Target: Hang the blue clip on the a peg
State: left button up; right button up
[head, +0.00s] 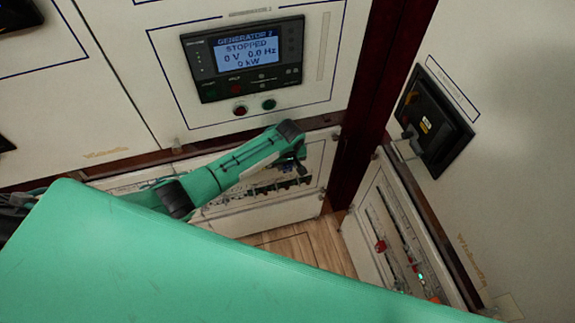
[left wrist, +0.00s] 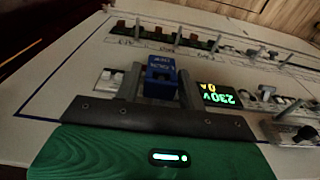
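The blue clip (left wrist: 160,78) with dark lettering is in the left wrist view, between the two dark fingers of my left gripper (left wrist: 160,88). The fingers stand close on either side of it; whether they press on it cannot be told. A row of breakers and small devices lies behind and beside the clip. In the head view my left gripper (head: 292,165) is at the low breaker panel under the generator display, and the clip is too small to make out. I cannot pick out the a peg. My right gripper is not in view.
A lit 230V meter (left wrist: 217,95) is right of the clip in the left wrist view. The head view shows the generator 2 display (head: 246,57), a dark red post (head: 372,100), a black rotary switch (head: 432,120) and a low side panel (head: 392,235). Wooden floor (head: 305,246) shows between the panels.

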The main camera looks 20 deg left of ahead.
pick_arm(q)
jog(key=shift+o, duration=1.4)
jog(key=shift+r, duration=0.1)
notch_tip(320, 180, up, 14)
jog(key=s+b, duration=0.1)
jog(key=shift+s+d+f, duration=0.2)
jog(key=shift+d+f, duration=0.05)
jog(key=shift+d, duration=0.2)
